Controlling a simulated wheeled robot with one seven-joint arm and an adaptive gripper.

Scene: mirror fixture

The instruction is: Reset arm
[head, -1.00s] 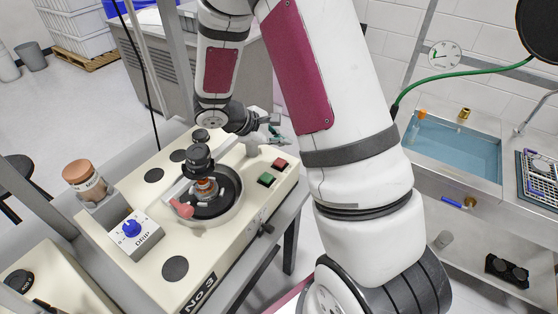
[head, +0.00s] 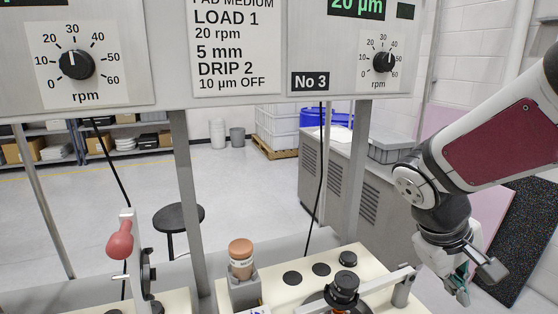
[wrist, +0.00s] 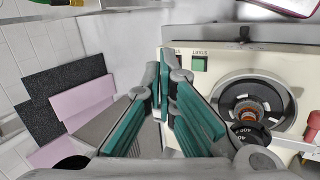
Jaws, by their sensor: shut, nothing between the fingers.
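My gripper (head: 461,284) hangs at the right in the head view, below my bent white and maroon arm. It is beside the right end of the cream machine top (head: 388,296), apart from it. In the wrist view my gripper (wrist: 165,75) has its teal-padded fingers together, with nothing between them. The cream machine with its round black well (wrist: 250,105) and green button (wrist: 199,64) lies right of the fingers there.
A panel (head: 235,50) with rpm dials spans the top of the head view on grey posts (head: 187,190). A grey cabinet (head: 345,180) and a black stool (head: 178,217) stand behind. Dark and pink slabs show in the wrist view (wrist: 62,95).

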